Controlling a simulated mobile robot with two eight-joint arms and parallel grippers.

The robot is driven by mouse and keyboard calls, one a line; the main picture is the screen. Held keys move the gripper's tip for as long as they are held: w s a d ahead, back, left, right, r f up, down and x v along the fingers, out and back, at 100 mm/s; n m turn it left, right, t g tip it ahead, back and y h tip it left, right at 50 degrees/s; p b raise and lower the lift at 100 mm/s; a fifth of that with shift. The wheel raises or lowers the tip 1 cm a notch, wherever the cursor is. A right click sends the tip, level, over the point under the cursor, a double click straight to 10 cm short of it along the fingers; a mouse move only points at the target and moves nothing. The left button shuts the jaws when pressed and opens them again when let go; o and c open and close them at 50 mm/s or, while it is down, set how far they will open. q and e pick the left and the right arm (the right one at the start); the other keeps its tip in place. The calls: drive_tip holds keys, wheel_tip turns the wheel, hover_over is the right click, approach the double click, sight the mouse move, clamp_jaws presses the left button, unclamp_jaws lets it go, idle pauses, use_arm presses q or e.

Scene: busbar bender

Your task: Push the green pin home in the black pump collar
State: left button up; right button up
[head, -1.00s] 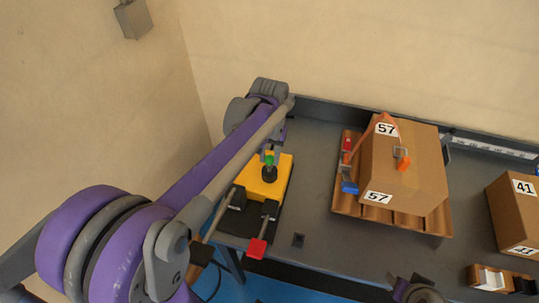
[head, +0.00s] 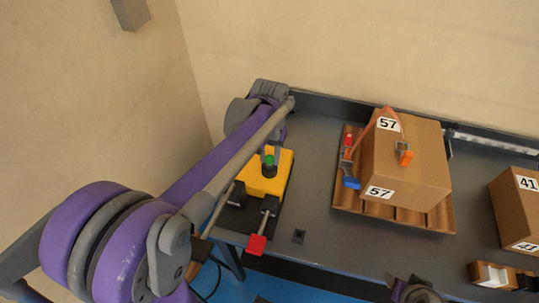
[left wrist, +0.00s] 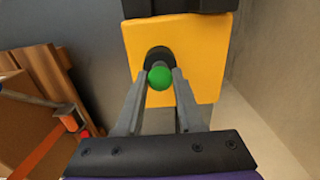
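The green pin (head: 268,160) stands in the black pump collar (head: 269,171) on top of a yellow block (head: 262,184). In the left wrist view the pin's round green head (left wrist: 160,77) shows in front of the black collar (left wrist: 157,56) on the yellow block (left wrist: 195,55). My left gripper (left wrist: 160,74) has one finger on each side of the green head, which fills the gap between the fingertips. The head view shows the left gripper (head: 271,154) over the collar. The pin's shaft is hidden, so its depth cannot be told.
A red-handled lever (head: 257,244) projects from the yellow block's front. Another box (head: 515,215) marked 41 stands far right. Grey bench (head: 320,150) lies clear between block and tray.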

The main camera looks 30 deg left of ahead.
sight(270, 157)
use_arm(q)
drive_tip(key=o, duration=0.5)
drive_tip(key=shift+r, duration=0.1)
wheel_tip(270, 157, up, 11)
drive_tip(key=shift+f+p, duration=0.15)
drive_tip(key=shift+p, duration=0.2)
idle(0.3)
drive_tip(key=s+d+f+m+t, duration=0.1)
drive_tip(key=s+d+f+t, duration=0.1)
drive_tip(key=s+f, duration=0.2)
drive_tip(key=s+d+f+t, duration=0.1)
drive_tip(key=s+d+f, duration=0.1)
drive_tip(key=s+f, duration=0.2)
drive_tip(key=s+d+f+m+t, duration=0.1)
drive_tip(key=s+d+f+t, duration=0.1)
drive_tip(key=s+f, duration=0.2)
drive_tip(key=shift+s+d+f+m+t, duration=0.1)
drive_tip(key=shift+s+d+m+t, duration=0.1)
drive_tip(key=shift+s, duration=0.55)
drive_tip(key=shift+s+d+m+t, duration=0.1)
drive_tip(key=shift+s+d, duration=0.1)
drive_tip(key=shift+s, duration=0.55)
